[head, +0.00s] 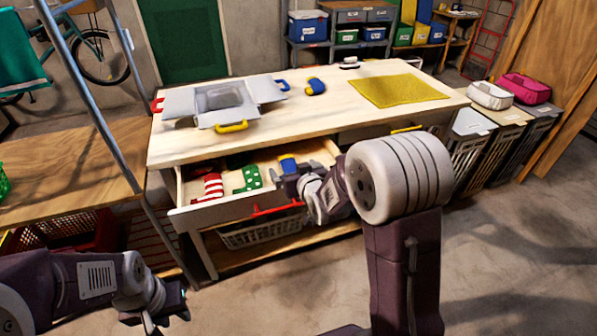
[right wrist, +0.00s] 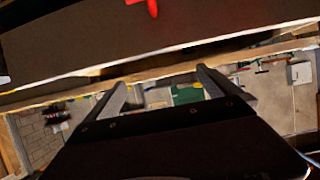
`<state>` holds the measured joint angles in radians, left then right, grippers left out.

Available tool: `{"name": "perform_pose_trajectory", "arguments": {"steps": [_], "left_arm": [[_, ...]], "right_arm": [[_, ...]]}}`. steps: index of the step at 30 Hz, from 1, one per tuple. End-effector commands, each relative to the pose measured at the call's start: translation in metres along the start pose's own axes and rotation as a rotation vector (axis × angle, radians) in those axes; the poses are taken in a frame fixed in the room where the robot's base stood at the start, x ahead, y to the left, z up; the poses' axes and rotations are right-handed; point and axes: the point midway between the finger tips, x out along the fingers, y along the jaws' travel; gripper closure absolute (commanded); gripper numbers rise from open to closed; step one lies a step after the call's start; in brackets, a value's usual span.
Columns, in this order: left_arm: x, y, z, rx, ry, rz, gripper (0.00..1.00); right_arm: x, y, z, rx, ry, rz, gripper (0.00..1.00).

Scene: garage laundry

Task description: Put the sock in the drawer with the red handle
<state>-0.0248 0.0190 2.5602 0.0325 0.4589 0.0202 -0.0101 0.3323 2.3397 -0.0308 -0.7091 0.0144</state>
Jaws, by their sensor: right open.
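A blue sock with yellow (head: 315,86) lies on the table top near its middle. The drawer with the red handle (head: 275,209) is pulled out at the table's front left. In it lie a red-and-white striped sock (head: 212,187), a green dotted sock (head: 248,178) and a blue item (head: 287,164), partly hidden by my right gripper. My right gripper (head: 288,180) is open and empty at the drawer's right part; its spread fingers also show in the right wrist view (right wrist: 160,84), with the red handle (right wrist: 149,7) above. My left gripper (head: 168,308) is low at the left, away from the table.
A grey open box (head: 215,103) with coloured handles stands on the table (head: 310,114), left of the sock. A yellow mat (head: 398,90) lies at the right. A second drawer with a yellow handle (head: 405,129) looks closed. A white basket (head: 262,232) sits below.

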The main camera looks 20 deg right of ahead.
Motion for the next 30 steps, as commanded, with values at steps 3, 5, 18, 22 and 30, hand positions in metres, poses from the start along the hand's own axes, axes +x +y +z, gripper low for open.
{"name": "perform_pose_trajectory", "arguments": {"steps": [3,5,18,22,30], "left_arm": [[-0.005,0.0,-0.001,0.0,0.0,0.0,0.67],[-0.006,0.0,-0.001,0.0,0.0,0.0,0.67],[-0.007,0.0,-0.001,0.0,0.0,0.0,0.67],[-0.007,0.0,-0.001,0.0,0.0,0.0,0.67],[-0.007,0.0,-0.001,0.0,0.0,0.0,0.67]], "right_arm": [[-0.03,0.0,-0.002,0.0,0.002,0.0,0.0],[-0.04,0.0,-0.002,0.0,0.002,0.0,0.0],[-0.068,0.001,0.049,0.01,-0.219,0.009,0.0],[-0.113,-0.001,0.126,0.031,-0.6,0.018,0.0],[-0.204,-0.008,0.194,0.058,-1.06,0.018,0.0]]}}
